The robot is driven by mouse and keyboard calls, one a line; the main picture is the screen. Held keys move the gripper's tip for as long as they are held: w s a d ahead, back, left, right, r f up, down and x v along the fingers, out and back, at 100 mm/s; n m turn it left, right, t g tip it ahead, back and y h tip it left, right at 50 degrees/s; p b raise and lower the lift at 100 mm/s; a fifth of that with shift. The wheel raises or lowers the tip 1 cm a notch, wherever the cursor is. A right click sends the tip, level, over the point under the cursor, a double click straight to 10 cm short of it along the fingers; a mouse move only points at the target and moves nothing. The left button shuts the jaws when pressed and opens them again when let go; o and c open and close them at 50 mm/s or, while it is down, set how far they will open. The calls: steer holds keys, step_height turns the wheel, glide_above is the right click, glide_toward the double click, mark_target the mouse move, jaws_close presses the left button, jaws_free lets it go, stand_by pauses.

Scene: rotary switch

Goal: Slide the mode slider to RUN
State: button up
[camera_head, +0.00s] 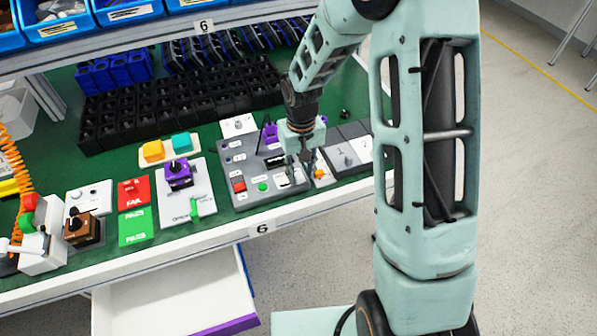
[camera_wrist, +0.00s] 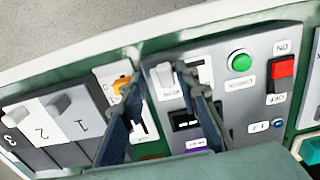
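The grey control panel (camera_head: 233,200) lies on the green bench, and my gripper (camera_head: 304,176) is low over its right end. In the wrist view the panel (camera_wrist: 225,48) appears turned round. A white slider plate (camera_wrist: 203,72) with a dark slot and a pale block-like knob (camera_wrist: 161,74) lies by the fingertips. The right finger hides part of the plate.
The panel also bears a green button (camera_wrist: 240,62), a red ON/OFF rocker (camera_wrist: 284,71) and a dark display (camera_wrist: 186,119). A white plate with an orange knob (camera_wrist: 121,85) is close beside the left finger. Numbered grey switches (camera_wrist: 62,105) stand beyond it.

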mark_target(300, 175)
steer(key=shift+a, duration=0.15)
step_height(300, 175, up, 12)
stand_by(0.6)
stand_by(0.3)
